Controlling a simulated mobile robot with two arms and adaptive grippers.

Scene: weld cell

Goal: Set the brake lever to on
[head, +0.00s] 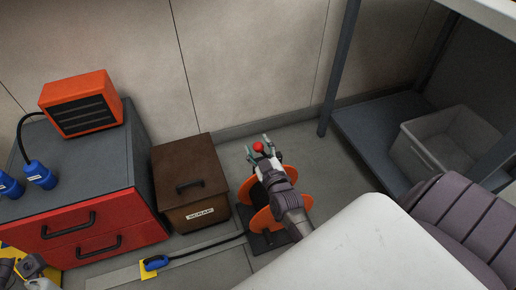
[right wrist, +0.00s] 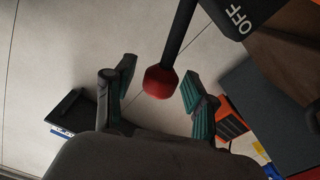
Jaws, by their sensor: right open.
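The brake lever is a black rod with a red knob (head: 258,146) on the cable reel (head: 251,191), which has orange discs. In the right wrist view the red knob (right wrist: 159,82) hangs between the two fingers of my right gripper (right wrist: 158,88), with a visible gap on each side. A dark plate reading OFF (right wrist: 238,18) is near the rod. My right gripper also shows in the head view (head: 259,145), open over the reel. No ON marking shows. Grey parts, probably of my left arm, show at the lower left corner; its fingers cannot be made out.
A brown SCRAP box (head: 190,180) stands left of the reel. Beyond it is a red-drawer cabinet (head: 85,225) with an orange heater-like unit (head: 82,103). A cable with a blue plug (head: 156,263) lies on the floor.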

